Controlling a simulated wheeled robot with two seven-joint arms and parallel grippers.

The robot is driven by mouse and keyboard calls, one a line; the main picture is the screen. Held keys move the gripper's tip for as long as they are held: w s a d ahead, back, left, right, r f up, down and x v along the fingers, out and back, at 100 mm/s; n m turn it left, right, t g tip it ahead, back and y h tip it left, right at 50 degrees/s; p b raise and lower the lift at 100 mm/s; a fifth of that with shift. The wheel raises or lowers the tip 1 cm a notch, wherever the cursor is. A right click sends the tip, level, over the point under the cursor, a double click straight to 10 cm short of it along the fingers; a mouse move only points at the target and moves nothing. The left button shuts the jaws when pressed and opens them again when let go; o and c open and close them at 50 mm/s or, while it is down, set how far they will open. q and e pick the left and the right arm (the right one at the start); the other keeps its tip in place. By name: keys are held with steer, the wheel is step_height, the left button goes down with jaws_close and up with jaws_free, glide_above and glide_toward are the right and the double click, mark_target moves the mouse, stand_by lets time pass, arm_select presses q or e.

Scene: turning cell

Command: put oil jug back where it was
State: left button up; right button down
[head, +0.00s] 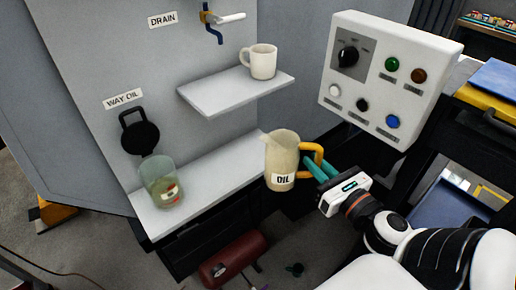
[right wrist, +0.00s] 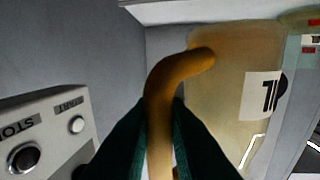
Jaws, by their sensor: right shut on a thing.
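The oil jug (head: 283,158) is cream-coloured with an orange handle and an "OIL" label. It looks upright at the right end of the low white shelf; I cannot tell whether it rests on the shelf or hangs just above. My right gripper (head: 318,166), with green fingers, is shut on the jug's handle from the right. In the right wrist view the orange handle (right wrist: 160,110) runs between the dark fingers, with the jug body (right wrist: 225,85) behind it. My left gripper is not in view.
A clear cup (head: 158,182) with things in it stands on the low shelf (head: 219,173). A white mug (head: 262,62) stands on the upper shelf (head: 225,94). A control box (head: 375,75) is at the right. A black round cap (head: 139,137) is under the "WAY OIL" sign. A red canister (head: 234,258) lies below.

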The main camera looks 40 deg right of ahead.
steer(key=w+a+p, duration=0.1)
steer(key=w+p, duration=0.1)
steer(key=w, duration=1.5)
steer(key=f, duration=0.4)
steer(key=f+b, duration=0.1)
steer(key=f, duration=0.1)
steer(key=shift+w+a+f, duration=0.25)
steer(key=shift+w+f, duration=0.05)
steer(key=shift+f, duration=0.05)
steer(key=shift+w+f, duration=0.2)
steer(key=shift+f, duration=0.1)
steer(key=shift+f, duration=0.1)
steer(key=c, duration=1.4)
jaws_free()
steer(key=shift+c, duration=0.2)
